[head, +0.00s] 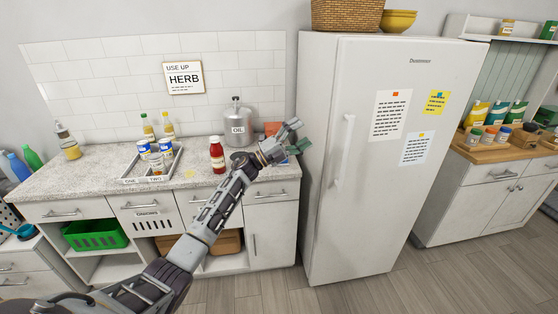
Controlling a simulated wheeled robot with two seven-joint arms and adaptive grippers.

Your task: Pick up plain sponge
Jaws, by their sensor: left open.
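My left gripper (300,135) is at the right end of the counter, in front of the fridge's left side. Its two fingers are apart with nothing seen between them. A small flat yellow piece (189,173) lies on the counter left of the red bottle; it may be the plain sponge, but it is too small to tell. An orange-red thing (272,127) shows behind the gripper, partly hidden by it. My right gripper is not in view.
The white fridge (375,220) stands close to the right of the gripper. A green basket (95,236) sits below.

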